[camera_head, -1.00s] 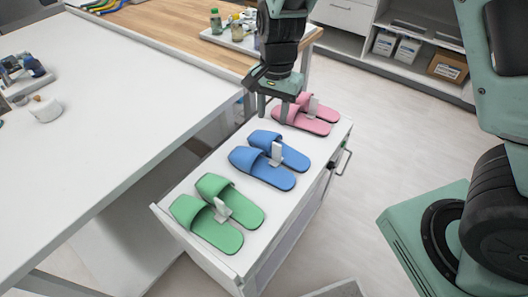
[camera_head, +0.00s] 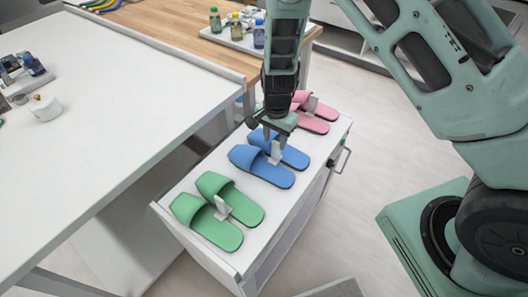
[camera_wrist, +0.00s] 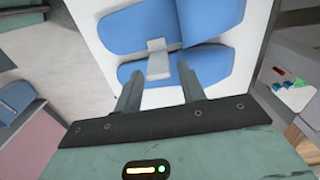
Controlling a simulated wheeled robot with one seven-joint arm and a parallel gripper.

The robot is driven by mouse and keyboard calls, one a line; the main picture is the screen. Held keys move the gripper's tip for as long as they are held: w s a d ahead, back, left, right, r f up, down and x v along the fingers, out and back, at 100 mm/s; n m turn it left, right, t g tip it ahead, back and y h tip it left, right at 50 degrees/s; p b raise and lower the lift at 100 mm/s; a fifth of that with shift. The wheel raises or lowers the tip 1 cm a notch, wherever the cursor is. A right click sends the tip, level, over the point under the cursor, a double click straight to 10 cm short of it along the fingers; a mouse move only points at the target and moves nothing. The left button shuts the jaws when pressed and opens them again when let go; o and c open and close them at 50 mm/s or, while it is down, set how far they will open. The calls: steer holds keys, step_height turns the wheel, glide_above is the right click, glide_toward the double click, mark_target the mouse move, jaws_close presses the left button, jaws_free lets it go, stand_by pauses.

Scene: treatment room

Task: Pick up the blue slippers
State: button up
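The blue slippers (camera_head: 262,165) lie side by side on the white cabinet top, between a green pair (camera_head: 217,213) and a pink pair (camera_head: 314,113). A small white upright clip or tag (camera_head: 276,152) stands between the two blue slippers; it also shows in the wrist view (camera_wrist: 157,58). My gripper (camera_head: 273,139) points down over the blue pair. In the wrist view its two fingers (camera_wrist: 160,85) are apart, with the white clip between and beyond their tips. Nothing is seen held. Whether the fingertips touch anything I cannot tell.
The white cabinet top (camera_head: 190,180) has a side handle (camera_head: 342,160). A large white table (camera_head: 110,110) stands close on the left. A tray with bottles (camera_head: 237,38) sits on the wooden counter behind.

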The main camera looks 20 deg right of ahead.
mark_target(275, 158)
steer(key=f, duration=0.5)
steer(key=shift+d+f+p, duration=0.1)
steer(key=shift+d+p, duration=0.15)
steer(key=shift+p, duration=0.1)
jaws_close()
